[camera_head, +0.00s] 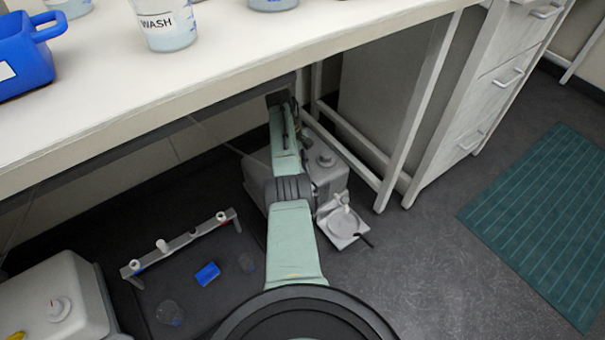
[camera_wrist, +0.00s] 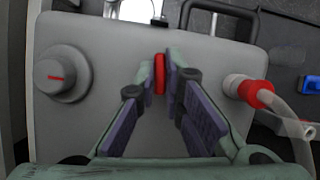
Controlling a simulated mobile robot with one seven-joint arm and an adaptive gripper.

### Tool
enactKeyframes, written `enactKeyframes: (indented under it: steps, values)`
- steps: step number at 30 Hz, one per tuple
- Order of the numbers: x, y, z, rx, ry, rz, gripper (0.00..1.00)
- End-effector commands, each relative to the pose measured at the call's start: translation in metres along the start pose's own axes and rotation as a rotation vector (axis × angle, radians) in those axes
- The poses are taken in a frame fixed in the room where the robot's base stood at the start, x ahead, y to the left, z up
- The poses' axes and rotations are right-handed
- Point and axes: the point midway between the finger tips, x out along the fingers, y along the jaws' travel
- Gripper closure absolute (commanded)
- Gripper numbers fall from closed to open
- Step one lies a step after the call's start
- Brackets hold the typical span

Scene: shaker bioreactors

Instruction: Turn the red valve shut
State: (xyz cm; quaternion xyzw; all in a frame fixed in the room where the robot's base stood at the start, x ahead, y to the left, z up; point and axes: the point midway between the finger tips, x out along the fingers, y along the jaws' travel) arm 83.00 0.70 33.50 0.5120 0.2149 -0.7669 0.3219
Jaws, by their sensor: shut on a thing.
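The red valve (camera_wrist: 160,73) shows in the wrist view as a narrow red piece seen nearly edge-on, on or just above the top of a grey box (camera_wrist: 100,115). My gripper (camera_wrist: 164,75) has its two fingers closed on either side of it, so it is shut on the valve. In the head view the grey box (camera_head: 258,182) stands on the floor under the bench. There my green arm reaches down over it and hides the valve and the gripper.
A grey knob with a red mark (camera_wrist: 62,74) sits left of the valve. A red collar with clear tubing (camera_wrist: 256,93) is at the right. The white bench (camera_head: 250,50) overhangs the arm. A rail with fittings (camera_head: 180,242) and a blue block (camera_head: 207,273) lie at left.

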Motion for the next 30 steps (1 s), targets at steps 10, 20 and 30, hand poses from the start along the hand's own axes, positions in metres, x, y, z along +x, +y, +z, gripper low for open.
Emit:
enactKeyframes:
  steps: [10, 20, 30]
  values:
    - [0.0014, 0.0008, -0.0006, 0.139, 0.001, -0.060, 1.00]
    - [0.0004, 0.0007, 0.0001, 0.169, 0.000, -0.072, 1.00]
    - [0.0004, 0.0007, 0.0001, 0.169, 0.000, -0.071, 0.86]
